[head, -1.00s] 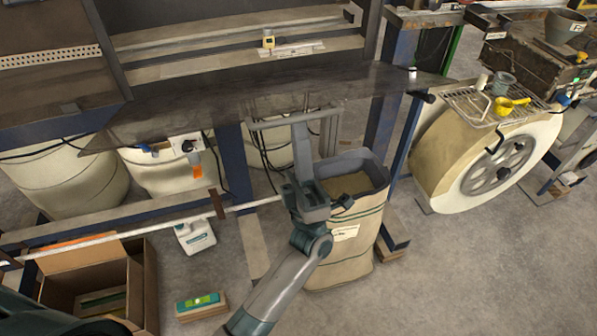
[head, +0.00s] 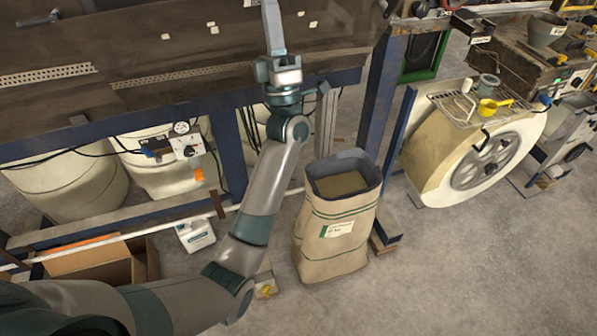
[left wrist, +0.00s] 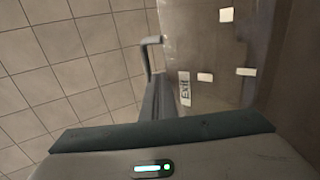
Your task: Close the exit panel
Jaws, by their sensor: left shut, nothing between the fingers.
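The exit panel (head: 225,48) is a dark, smoky sheet with small white tags. In the head view it is swung up across the front of the machine and covers the opening. Whether it sits fully flush cannot be told. In the left wrist view the panel (left wrist: 208,50) is at the right, with its EXIT label beside my gripper. My left gripper (head: 269,8) points up in front of the panel, shut and empty; its tip is near the top edge of the head view. The gripper (left wrist: 153,55) lies close along the panel; contact is unclear. My right gripper is not in view.
A sack (head: 338,235) stands on the floor right of my arm. A blue upright post (head: 378,100) and a large reel (head: 480,150) are further right. A cardboard box (head: 100,262) and a white jug (head: 195,236) are at the lower left.

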